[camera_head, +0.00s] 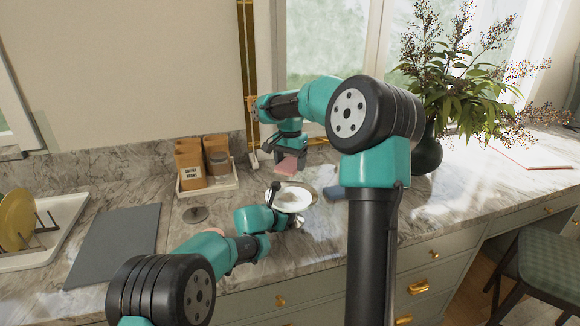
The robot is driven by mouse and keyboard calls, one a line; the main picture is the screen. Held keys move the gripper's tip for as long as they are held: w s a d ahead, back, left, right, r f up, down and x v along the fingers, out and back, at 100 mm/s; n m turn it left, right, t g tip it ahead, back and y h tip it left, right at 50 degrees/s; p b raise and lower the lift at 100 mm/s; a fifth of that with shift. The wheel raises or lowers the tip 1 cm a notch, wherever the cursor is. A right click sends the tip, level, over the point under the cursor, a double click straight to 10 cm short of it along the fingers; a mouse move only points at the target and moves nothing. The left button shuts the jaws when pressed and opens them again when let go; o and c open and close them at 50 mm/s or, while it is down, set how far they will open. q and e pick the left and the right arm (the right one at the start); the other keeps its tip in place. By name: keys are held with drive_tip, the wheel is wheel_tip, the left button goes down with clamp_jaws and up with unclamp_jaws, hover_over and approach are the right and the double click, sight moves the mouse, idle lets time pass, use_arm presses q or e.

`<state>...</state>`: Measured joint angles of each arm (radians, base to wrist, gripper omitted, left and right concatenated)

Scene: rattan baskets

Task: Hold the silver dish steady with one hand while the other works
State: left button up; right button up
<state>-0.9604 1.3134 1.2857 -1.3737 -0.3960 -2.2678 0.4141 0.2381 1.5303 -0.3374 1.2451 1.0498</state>
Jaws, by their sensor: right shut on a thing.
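The silver dish (314,191) is on the marble counter in the middle, showing as a shiny rim around a pale round surface (292,199). My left gripper (285,205) is at the dish's left side, with dark fingers near its edge. Whether they touch or grip it I cannot tell. My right gripper (289,155) is above and behind the dish, pointing down. It is shut on a pink block (287,166), which appears clear of the dish.
A grey board (115,245) and a white dish rack (50,240) are at left. A dark vase (427,155) with a plant stands right. The counter right of the vase is mostly clear.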

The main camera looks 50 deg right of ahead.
use_arm(q)
drive_tip(key=shift+s+f, duration=0.1)
drive_tip(key=shift+f, duration=0.1)
drive_tip(key=o, duration=1)
drive_tip(key=shift+r, duration=0.1)
drive_tip(key=shift+a+r, duration=0.4)
drive_tip(key=shift+a, duration=0.2)
drive_tip(key=v, duration=1)
drive_tip(key=shift+a, duration=0.35)
